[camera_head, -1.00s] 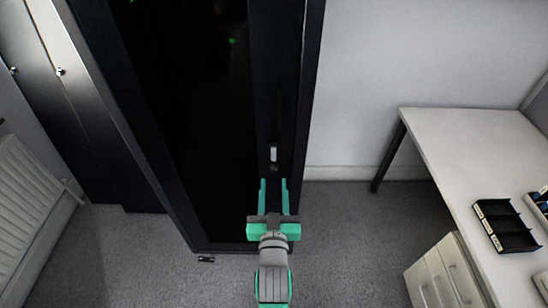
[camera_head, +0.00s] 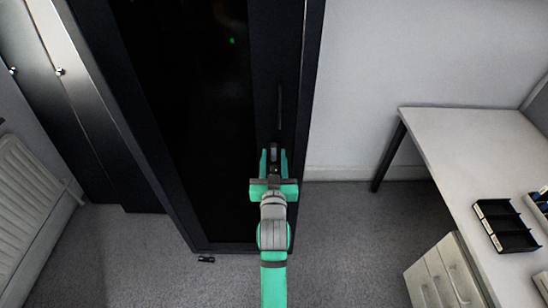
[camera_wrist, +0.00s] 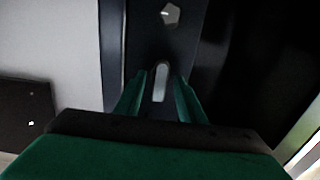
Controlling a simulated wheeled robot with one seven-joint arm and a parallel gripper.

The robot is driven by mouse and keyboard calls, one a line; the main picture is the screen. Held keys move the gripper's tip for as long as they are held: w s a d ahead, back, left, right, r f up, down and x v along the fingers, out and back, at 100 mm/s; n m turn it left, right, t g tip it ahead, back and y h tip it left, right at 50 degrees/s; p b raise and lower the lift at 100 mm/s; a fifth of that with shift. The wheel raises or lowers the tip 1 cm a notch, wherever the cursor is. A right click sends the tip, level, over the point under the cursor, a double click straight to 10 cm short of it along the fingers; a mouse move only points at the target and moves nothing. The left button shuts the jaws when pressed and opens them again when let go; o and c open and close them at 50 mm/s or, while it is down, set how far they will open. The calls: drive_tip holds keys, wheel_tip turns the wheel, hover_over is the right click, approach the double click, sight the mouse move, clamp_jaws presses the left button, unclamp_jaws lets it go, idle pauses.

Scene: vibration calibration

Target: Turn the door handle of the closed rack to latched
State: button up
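The tall black rack (camera_head: 185,110) stands with its dark door shut. Its small pale door handle (camera_head: 273,154) is on the right door frame and looks roughly upright. My gripper (camera_head: 273,160) is at the handle, with one green finger on each side of it. In the wrist view the grey handle (camera_wrist: 161,82) shows between the two fingertips (camera_wrist: 160,95). The fingers look open, with dark gaps beside the handle; I cannot tell whether either touches it. A small pale lock-like piece (camera_wrist: 170,14) sits on the frame near the handle. My fingers partly hide the handle's surroundings in the head view.
A white desk (camera_head: 470,150) with a black tray (camera_head: 505,225) and a drawer unit (camera_head: 445,275) stands to the right. A radiator (camera_head: 30,195) is at the far left. A small dark object (camera_head: 206,259) lies on the floor by the rack. Carpet between rack and desk is clear.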

clamp_jaws()
idle(0.4)
drive_tip(key=n, duration=0.4)
drive_tip(key=shift+n, duration=0.4)
drive_tip(key=n, duration=0.4)
drive_tip(key=shift+n, duration=0.3)
drive_tip(key=n, duration=0.4)
drive_tip(key=shift+w+n, duration=0.1)
drive_tip(key=shift+n, duration=2.1)
drive_tip(key=shift+w, duration=0.1)
